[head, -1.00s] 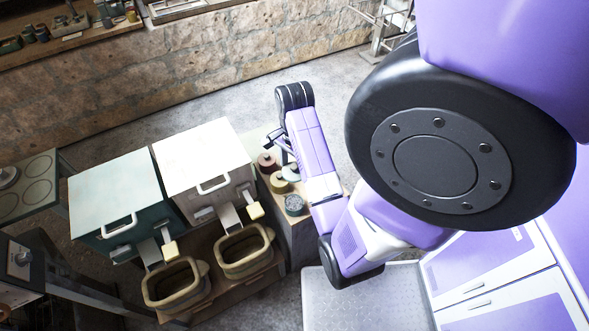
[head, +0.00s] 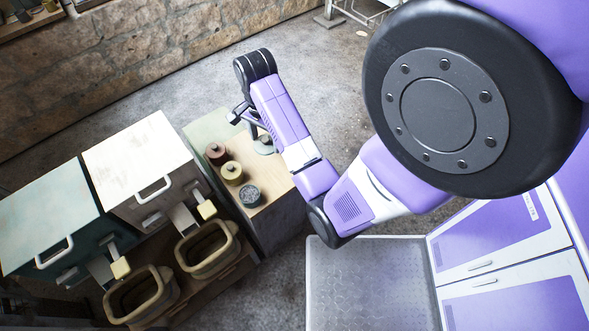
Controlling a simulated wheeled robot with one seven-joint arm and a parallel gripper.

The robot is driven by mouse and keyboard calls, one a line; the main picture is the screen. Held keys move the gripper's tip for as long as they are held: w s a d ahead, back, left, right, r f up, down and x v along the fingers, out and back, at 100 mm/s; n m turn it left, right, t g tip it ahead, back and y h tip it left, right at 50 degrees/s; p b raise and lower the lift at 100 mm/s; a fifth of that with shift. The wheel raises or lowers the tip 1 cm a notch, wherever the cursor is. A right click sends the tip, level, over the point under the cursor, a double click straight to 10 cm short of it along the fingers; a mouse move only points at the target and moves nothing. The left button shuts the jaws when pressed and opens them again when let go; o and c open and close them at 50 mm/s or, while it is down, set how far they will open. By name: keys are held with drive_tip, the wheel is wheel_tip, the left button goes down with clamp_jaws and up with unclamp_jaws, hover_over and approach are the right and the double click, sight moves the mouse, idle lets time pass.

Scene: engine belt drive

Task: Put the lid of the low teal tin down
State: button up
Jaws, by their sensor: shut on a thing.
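My gripper (head: 256,136) points down over the bench at the end of my purple arm, its fingers small and partly hidden by the arm. It is shut on a pale grey-green round lid (head: 265,147), partly covered by the arm. I cannot tell whether the lid touches the bench top. The low teal tin (head: 250,195) stands open on the bench in front, to the lower left of my gripper, with greyish contents showing.
A red-brown tin (head: 216,152) and a yellowish tin (head: 232,173) stand left of the lid on the bench (head: 277,188). Bare bench top lies right of the teal tin. Two boxy units with handles, white (head: 135,155) and teal (head: 45,215), stand left, with open bins (head: 207,248) in front.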

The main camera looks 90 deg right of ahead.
drive_tip(key=b, duration=0.2)
hover_over(274, 178)
wheel_tip(274, 178, down, 15)
drive_tip(key=shift+f, duration=2.55)
drive_tip(key=shift+f, duration=0.1)
drive_tip(key=o, duration=1.3)
